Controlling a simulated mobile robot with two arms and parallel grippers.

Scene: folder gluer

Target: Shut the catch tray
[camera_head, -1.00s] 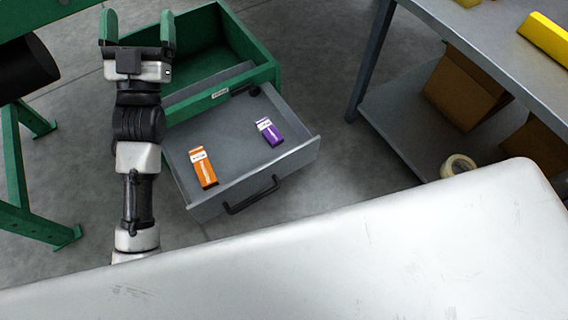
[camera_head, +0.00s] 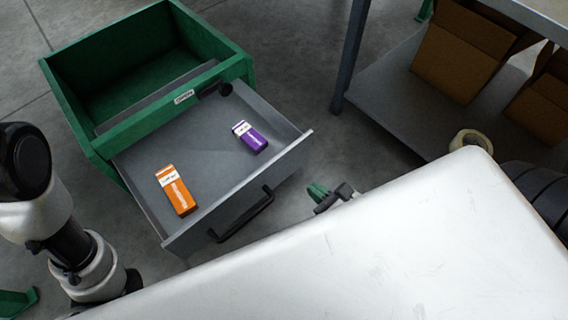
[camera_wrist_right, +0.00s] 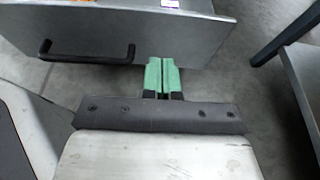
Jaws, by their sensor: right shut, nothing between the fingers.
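The catch tray (camera_head: 200,160) is a grey drawer pulled out of a green housing (camera_head: 100,140). An orange box (camera_head: 176,191) and a purple box (camera_head: 250,137) lie in it. Its front carries a black bar handle (camera_head: 243,217). My right gripper (camera_head: 318,191) has green fingers and is just right of the handle, partly hidden by the white surface. In the right wrist view its fingers (camera_wrist_right: 161,75) are together and empty, in front of the tray's front panel (camera_wrist_right: 190,35), right of the handle (camera_wrist_right: 88,57). My left gripper is out of view; part of my left arm shows at left.
A large white surface (camera_head: 370,250) fills the bottom of the head view, in front of the tray. Grey floor lies between tray and table.

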